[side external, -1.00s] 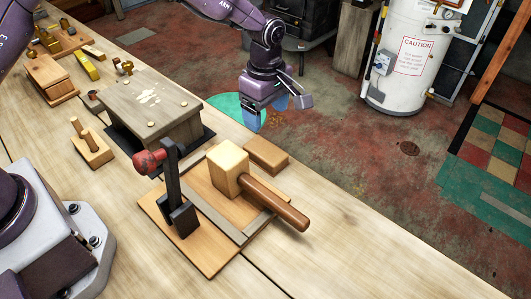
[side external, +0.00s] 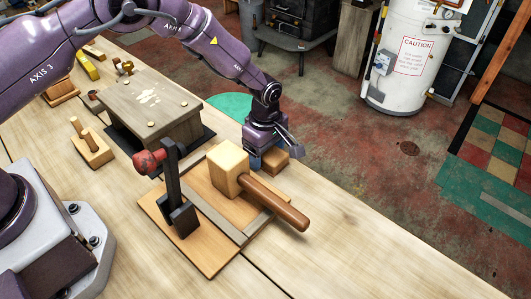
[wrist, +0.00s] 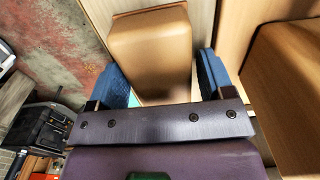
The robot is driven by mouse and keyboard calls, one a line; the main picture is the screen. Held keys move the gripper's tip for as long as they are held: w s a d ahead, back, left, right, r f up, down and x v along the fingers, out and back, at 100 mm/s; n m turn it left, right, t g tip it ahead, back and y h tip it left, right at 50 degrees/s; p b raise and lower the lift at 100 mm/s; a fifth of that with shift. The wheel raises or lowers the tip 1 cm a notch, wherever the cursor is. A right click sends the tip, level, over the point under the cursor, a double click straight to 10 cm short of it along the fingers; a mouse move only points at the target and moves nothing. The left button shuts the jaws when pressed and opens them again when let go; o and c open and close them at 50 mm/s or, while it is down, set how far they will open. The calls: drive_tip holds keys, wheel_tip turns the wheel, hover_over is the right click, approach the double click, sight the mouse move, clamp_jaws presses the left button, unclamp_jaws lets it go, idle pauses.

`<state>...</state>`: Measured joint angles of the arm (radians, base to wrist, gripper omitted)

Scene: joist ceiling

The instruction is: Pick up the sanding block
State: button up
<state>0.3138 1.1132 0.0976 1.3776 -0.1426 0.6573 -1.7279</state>
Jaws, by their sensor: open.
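The sanding block, a small plain brown wooden block (side external: 279,159), lies on the workbench just behind the mallet, near the bench's far edge. My gripper (side external: 268,160) is low over it and hides part of it in the side view. In the wrist view the block (wrist: 150,50) fills the space between my two blue fingers, one on each side. My gripper (wrist: 161,72) is open there; I cannot tell whether either finger touches the block.
A wooden mallet (side external: 229,171) lies close in front of the block, on a board (side external: 200,240) with a red-knobbed clamp (side external: 150,162). A grey wooden box (side external: 150,112) stands to the left. The bench front right is clear. A white tank (side external: 410,60) stands on the floor.

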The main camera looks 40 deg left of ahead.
drive_tip(key=c, duration=0.7)
drive_tip(key=shift+r, duration=5.05)
drive_tip(key=shift+c, duration=0.2)
